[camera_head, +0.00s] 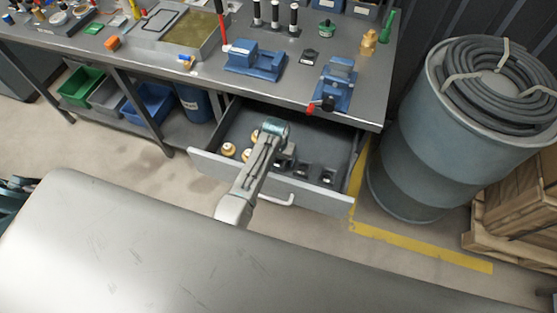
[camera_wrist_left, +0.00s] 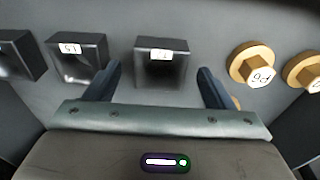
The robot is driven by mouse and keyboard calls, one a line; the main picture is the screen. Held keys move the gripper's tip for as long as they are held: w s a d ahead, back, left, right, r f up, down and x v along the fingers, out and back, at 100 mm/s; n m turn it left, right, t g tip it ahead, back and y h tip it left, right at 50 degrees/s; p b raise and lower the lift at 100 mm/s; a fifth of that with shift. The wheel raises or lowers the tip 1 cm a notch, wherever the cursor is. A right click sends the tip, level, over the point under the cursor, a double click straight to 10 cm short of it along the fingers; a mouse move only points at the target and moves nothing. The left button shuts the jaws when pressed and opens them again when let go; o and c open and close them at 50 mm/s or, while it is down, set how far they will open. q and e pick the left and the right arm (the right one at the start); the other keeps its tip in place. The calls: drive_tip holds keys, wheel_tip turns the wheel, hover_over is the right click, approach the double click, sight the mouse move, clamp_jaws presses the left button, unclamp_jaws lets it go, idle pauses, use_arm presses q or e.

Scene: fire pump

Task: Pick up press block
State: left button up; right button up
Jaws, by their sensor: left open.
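Several dark, hollow-faced blocks with white labels lie in the open drawer; one dark block (camera_wrist_left: 160,64) is at the middle of the left wrist view. Which one is the press block I cannot tell; the labels are too small to read surely. My left gripper (camera_head: 274,128) is over the drawer and hides part of it. In the left wrist view its two blue fingers (camera_wrist_left: 159,88) are apart, one on each side of the middle block in the picture, with nothing visibly held. Another dark block (camera_wrist_left: 78,60) sits to its left. My right gripper is not in view.
Brass hex-headed plugs (camera_wrist_left: 252,65) lie beside the blocks in the drawer (camera_head: 205,160). The workbench (camera_head: 300,82) above holds a blue vise-like fixture (camera_head: 255,62) and a blue press-like device (camera_head: 336,85) with a red-tipped handle. A large barrel (camera_head: 410,150) stands right.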

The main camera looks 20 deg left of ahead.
use_arm(q)
drive_tip(key=shift+f, duration=0.3)
drive_tip(key=shift+c, duration=0.5)
drive_tip(key=c, duration=1.1)
drive_tip(key=shift+c, duration=0.4)
drive_tip(key=shift+w+r, duration=0.1)
drive_tip(key=shift+r, duration=0.05)
